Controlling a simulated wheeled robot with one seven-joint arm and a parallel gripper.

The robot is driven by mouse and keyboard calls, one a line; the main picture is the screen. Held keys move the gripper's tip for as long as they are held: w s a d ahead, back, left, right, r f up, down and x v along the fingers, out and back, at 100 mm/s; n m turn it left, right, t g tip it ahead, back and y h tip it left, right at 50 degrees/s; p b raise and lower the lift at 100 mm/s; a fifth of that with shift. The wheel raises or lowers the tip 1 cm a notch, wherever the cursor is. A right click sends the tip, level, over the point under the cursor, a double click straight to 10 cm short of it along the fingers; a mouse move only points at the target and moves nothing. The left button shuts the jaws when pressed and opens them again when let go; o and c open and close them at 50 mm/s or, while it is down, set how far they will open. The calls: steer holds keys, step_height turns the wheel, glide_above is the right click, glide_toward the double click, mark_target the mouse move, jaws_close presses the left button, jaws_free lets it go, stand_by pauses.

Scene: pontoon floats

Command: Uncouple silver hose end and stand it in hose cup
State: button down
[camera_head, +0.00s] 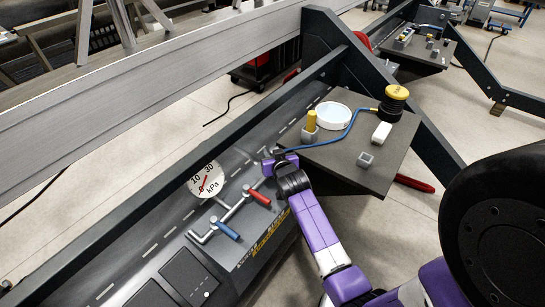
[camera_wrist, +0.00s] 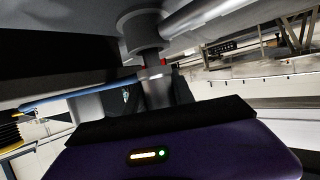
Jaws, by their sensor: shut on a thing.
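The silver hose end (camera_wrist: 157,92) sits upright between my dark fingers in the wrist view, right below a grey pipe fitting (camera_wrist: 143,32). A gap between the two is not clear. The blue hose (camera_wrist: 85,95) leaves the hose end to the left. My gripper (camera_head: 273,161) is shut on the hose end at the panel's pipe end, by the shelf's left edge; it hides the hose end in the head view. One small grey square cup (camera_head: 365,160) stands empty-looking on the shelf. Another grey cup (camera_head: 309,136) holds a yellow plug (camera_head: 311,120). Which is the hose cup is unclear.
The panel has a gauge (camera_head: 206,180), a red valve handle (camera_head: 257,195) and a blue one (camera_head: 227,230). A dark beam borders the shelf's right.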

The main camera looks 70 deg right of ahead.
step_height(320, 180, up, 14)
steer(key=p, duration=0.6)
stand_by(1.0)
steer(key=shift+s+r, duration=0.1)
stand_by(1.4)
